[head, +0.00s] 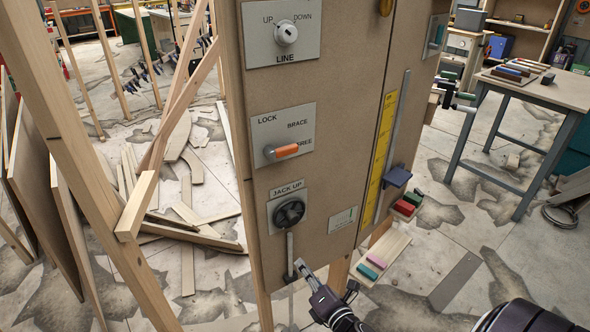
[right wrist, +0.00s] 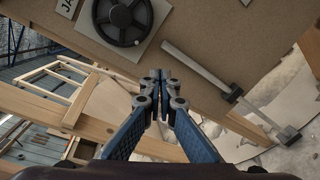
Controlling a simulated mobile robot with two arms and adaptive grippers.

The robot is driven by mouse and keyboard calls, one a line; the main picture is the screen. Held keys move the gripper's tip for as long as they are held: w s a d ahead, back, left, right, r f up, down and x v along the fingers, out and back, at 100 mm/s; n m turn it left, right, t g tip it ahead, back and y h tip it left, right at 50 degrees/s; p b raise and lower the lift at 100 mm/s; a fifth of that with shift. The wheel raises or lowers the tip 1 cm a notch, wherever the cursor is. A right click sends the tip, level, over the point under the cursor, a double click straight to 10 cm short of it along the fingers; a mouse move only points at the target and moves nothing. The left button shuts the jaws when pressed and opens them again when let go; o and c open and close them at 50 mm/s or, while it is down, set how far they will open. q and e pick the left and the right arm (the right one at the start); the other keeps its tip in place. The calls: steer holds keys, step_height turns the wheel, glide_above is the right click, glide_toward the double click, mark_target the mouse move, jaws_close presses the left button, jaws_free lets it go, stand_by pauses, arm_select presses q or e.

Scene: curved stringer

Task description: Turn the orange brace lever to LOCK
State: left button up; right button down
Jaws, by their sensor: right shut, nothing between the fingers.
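The orange brace lever (head: 285,150) sits on a white plate (head: 268,122) on the tan panel, and it lies nearly level, its handle pointing right at the partly covered FREE label. LOCK is printed at the plate's upper left and BRACE above the handle. My right gripper (head: 299,264) is below that plate, low on the panel, beside the lower end of the jack rod (head: 290,250). In the right wrist view the fingers (right wrist: 158,76) are together and empty in front of the panel. The lever is outside that view. My left gripper is not in view.
Above the brace plate is the LINE knob (head: 286,33). Below it is the black JACK UP wheel (head: 289,212), also in the right wrist view (right wrist: 125,20). A blue block (head: 397,176) sticks out at right beside a yellow scale (head: 382,145). Timber studs (head: 85,150) stand at left.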

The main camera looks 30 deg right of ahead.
mark_target(281, 150)
step_height(281, 150, up, 22)
steer(key=d+n+t+b, duration=0.1)
steer(key=n+t, duration=0.3)
steer(key=n, duration=0.8)
steer(key=shift+s+d+f+t+y, duration=0.15)
steer(key=shift+s+d+t+y, duration=0.2)
steer(key=shift+d, duration=0.55)
steer(key=w+r+p, duration=0.2)
steer(key=w, duration=0.1)
steer(key=w+r+p, duration=0.2)
steer(key=w, duration=0.1)
steer(key=w+r+p, duration=0.2)
steer(key=w+p, duration=0.1)
steer(key=shift+w+d+r, duration=0.2)
steer(key=shift+w+d, duration=0.05)
steer(key=shift+w, duration=0.05)
